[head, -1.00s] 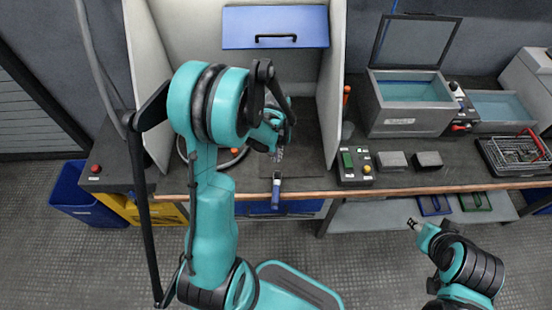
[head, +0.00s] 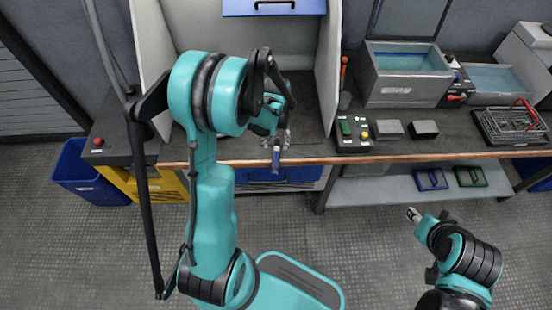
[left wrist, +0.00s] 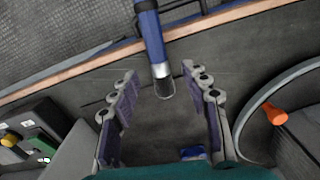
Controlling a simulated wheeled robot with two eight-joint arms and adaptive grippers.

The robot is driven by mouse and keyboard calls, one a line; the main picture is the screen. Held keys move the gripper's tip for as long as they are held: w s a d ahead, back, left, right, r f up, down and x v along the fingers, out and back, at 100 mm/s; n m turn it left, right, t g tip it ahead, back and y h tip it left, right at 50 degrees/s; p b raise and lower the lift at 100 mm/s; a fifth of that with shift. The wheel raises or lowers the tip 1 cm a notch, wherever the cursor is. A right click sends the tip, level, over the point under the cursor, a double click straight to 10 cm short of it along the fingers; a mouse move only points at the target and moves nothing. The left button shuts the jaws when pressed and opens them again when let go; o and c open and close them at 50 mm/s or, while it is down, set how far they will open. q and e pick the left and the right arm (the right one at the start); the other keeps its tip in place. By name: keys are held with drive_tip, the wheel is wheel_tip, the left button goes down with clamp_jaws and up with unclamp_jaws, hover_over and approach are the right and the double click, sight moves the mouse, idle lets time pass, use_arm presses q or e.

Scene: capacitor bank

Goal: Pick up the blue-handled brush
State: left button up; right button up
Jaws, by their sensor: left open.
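The blue-handled brush (head: 277,160) lies at the front edge of the bench, its handle reaching out past the wooden edge. My left gripper (head: 276,139) is open and just behind the brush in the head view. In the left wrist view its two fingers (left wrist: 160,75) stand on either side of the brush's near end, apart from it. My right gripper (head: 413,215) is away from the bench at lower right; its jaws are too small to read.
The bench's wooden edge (head: 400,160) runs across in front. Walls of a grey booth stand on both sides of my left gripper. A control box (head: 353,134) sits right of it. An orange-tipped item (left wrist: 263,112) and a small blue item (left wrist: 193,153) lie near the fingers.

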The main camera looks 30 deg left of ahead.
sight(276, 150)
use_arm(q)
wheel_tip(276, 150, down, 5)
drive_tip(key=b, duration=0.2)
drive_tip(key=shift+w+d+r+b, duration=0.1)
drive_tip(key=shift+r+b, duration=0.05)
drive_tip(key=shift+b, duration=0.15)
drive_tip(key=shift+f, duration=0.35)
drive_tip(key=shift+r, duration=0.1)
clamp_jaws()
drive_tip(key=shift+r, duration=0.1)
wheel_tip(276, 150, up, 4)
drive_tip(key=shift+r+p, duration=0.15)
drive_tip(key=shift+p, duration=1.1)
drive_tip(key=s+d+r+m+p, duration=0.2)
drive_tip(key=d+r+m, duration=0.3)
drive_tip(key=d, duration=0.6)
wheel_tip(276, 150, up, 2)
drive_tip(key=shift+r+p, duration=0.2)
drive_tip(key=shift+p, duration=0.6)
